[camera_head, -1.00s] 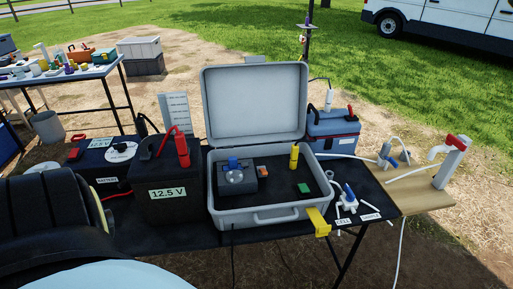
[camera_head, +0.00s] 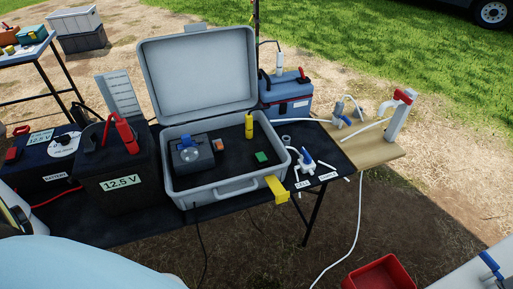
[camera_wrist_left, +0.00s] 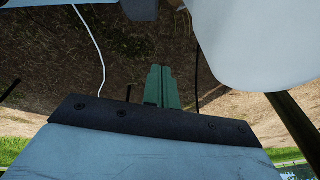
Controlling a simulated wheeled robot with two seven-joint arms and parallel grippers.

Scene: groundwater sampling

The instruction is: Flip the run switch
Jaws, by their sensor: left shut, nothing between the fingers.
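The grey case (camera_head: 214,187) stands open on the dark table, its lid tilted back. Inside are a dark control box (camera_head: 192,155) with a blue part and a round clear dial, a small orange part (camera_head: 218,145), a yellow cylinder (camera_head: 249,126) and a green block (camera_head: 262,157). I cannot tell which of these is the run switch. My left gripper (camera_wrist_left: 162,86) shows only in the left wrist view, its green fingers shut and empty over bare ground, apart from the case. My right gripper is not in view.
A black battery (camera_head: 118,168) marked 12.5 V stands left of the case. A blue-handled valve (camera_head: 306,157) and a wooden board (camera_head: 365,152) are to the right. A red bin (camera_head: 382,274) sits at the lower right. Cables hang in front.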

